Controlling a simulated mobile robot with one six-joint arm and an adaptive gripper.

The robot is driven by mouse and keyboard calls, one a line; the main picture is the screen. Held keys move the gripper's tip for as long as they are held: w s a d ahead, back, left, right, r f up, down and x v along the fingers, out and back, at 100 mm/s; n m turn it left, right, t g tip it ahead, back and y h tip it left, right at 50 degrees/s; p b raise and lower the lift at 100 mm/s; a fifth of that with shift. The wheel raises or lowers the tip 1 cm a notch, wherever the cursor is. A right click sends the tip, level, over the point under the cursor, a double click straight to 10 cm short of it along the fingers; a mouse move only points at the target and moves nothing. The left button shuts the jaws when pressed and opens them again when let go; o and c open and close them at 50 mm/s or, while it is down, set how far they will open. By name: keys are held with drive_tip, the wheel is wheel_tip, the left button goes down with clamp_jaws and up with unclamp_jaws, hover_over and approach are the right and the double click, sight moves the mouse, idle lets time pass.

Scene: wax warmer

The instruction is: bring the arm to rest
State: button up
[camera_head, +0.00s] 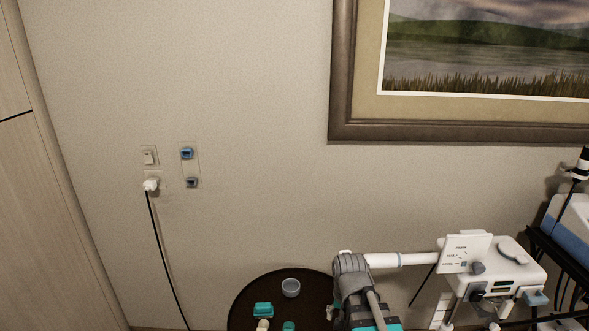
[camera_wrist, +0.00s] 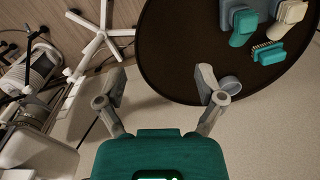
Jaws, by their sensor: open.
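My gripper (camera_wrist: 160,82) is open and empty in the wrist view, its two grey fingers spread wide in front of its teal body. The left finger stands over the pale floor; the right fingertip overlaps the near edge of a round dark table (camera_wrist: 175,50). My arm, with a grey joint and a teal part, shows at the bottom of the head view, in front of the right side of the same table (camera_head: 247,294). The gripper's fingers cannot be made out clearly there.
A small cup (camera_head: 291,287) and a teal item (camera_head: 263,309) stand on the table. The cup (camera_wrist: 230,85) is close by the right finger in the wrist view. A white device (camera_head: 510,270) stands at the right. A plugged cord (camera_head: 156,235) hangs along the wall.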

drive_tip(key=d+n, duration=0.1)
drive_tip(key=s+d+r+n, duration=0.1)
drive_tip(key=s+d+n+p, duration=0.1)
drive_tip(key=d, duration=0.1)
drive_tip(key=shift+s+r, duration=0.25)
drive_tip(key=shift+r, duration=0.05)
